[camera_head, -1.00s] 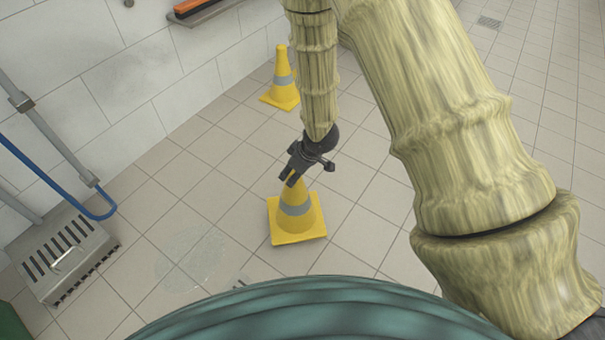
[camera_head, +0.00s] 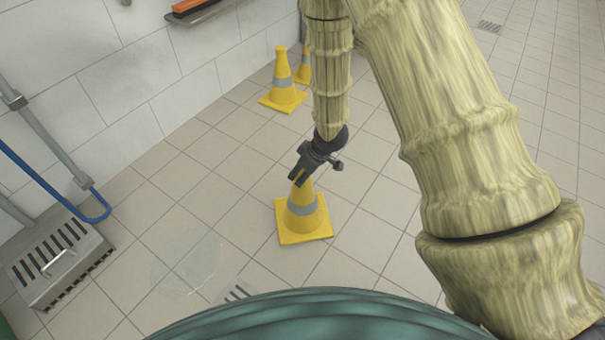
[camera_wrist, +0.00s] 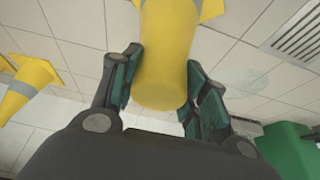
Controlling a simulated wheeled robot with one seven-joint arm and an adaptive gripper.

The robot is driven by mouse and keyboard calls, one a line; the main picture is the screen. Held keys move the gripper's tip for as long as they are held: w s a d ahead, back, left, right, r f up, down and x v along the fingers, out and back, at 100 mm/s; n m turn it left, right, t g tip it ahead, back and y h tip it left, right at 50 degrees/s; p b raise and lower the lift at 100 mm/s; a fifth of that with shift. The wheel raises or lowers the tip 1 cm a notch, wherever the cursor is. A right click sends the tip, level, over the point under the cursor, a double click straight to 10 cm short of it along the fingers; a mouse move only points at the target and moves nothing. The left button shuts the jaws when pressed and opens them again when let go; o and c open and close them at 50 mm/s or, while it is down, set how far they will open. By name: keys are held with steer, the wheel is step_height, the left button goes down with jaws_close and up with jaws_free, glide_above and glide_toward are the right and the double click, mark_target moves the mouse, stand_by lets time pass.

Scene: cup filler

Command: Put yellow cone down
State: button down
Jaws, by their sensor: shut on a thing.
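A yellow cone (camera_head: 302,212) with a grey band and a square base is upright in the head view, below my gripper (camera_head: 299,178). My gripper is shut on the top of this cone, one finger on each side. In the wrist view the yellow cone (camera_wrist: 165,60) fills the space between the two fingers of my gripper (camera_wrist: 160,88). I cannot tell whether its base touches the floor.
Another yellow cone (camera_head: 283,82) stands near the wall, with a further cone (camera_head: 304,66) partly hidden behind my arm. A slotted metal box (camera_head: 55,258) and a blue hose (camera_head: 60,190) are at left. A floor drain (camera_head: 236,293) lies lower left of the held cone.

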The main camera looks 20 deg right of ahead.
steer(key=c, duration=0.8)
jaws_free()
steer(key=shift+o, duration=0.2)
steer(key=p+v, duration=0.6)
steer(key=v, duration=0.6)
steer(key=s+a+f+m+g, duration=0.15)
steer(key=s+f+m, duration=0.25)
steer(key=s+f, duration=0.9)
steer(key=s+d+f+m+g+h, duration=0.1)
steer(key=s+f+m, duration=0.1)
steer(key=s, duration=0.8)
steer(key=s+d+f+m+g+h, duration=0.1)
steer(key=s+f, duration=0.3)
steer(key=s, duration=0.6)
steer(key=shift+f+m+h, duration=0.2)
steer(key=shift+m+h, duration=0.2)
steer(key=shift+m, duration=0.1)
